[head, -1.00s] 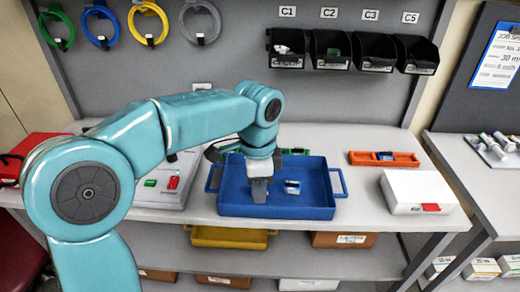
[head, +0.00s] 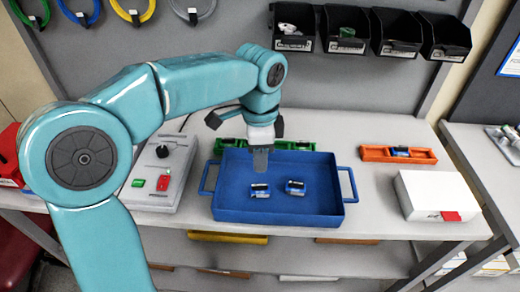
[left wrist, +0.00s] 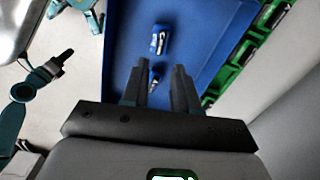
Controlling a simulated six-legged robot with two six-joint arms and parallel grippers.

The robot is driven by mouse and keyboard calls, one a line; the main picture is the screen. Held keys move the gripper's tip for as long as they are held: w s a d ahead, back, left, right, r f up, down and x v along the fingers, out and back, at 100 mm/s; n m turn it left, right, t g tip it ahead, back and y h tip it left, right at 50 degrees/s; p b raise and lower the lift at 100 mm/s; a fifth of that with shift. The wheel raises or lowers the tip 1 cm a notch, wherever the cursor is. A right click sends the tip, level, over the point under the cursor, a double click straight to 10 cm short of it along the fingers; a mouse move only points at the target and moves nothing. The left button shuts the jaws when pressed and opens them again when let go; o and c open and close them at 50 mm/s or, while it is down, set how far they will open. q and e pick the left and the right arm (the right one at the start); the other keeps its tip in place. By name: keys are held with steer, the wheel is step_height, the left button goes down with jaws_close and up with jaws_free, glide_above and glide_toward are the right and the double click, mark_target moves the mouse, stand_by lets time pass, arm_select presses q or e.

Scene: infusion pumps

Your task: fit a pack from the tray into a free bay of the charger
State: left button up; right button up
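Two small blue-and-silver packs lie apart in the blue tray (head: 330,214), a left pack (head: 260,191) and a right pack (head: 295,187). The left wrist view also shows them, one pack (left wrist: 160,38) farther off and the other (left wrist: 154,78) just beyond my fingertips. My left gripper (head: 260,162) is over the back part of the tray. In the left wrist view (left wrist: 156,78) its two fingers are apart with nothing held. The green charger (head: 288,145) is behind the tray, partly hidden by the gripper; its bays (left wrist: 243,52) show in the left wrist view. My right gripper is not seen.
A grey device (head: 160,172) with a knob and green and red switches stands left of the tray. An orange rack (head: 372,153) with an item in it and a white box (head: 435,190) are on the right. Black bins (head: 342,30) hang above.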

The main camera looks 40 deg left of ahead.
mark_target(260, 185)
arm_select(q)
step_height(260, 185, down, 9)
steer(key=b, duration=0.6)
steer(key=shift+r+b, duration=0.2)
steer(key=shift+b, duration=0.15)
steer(key=shift+f, duration=0.15)
jaws_close()
step_height(260, 185, up, 8)
steer(key=p, duration=0.7)
steer(key=shift+p, duration=0.35)
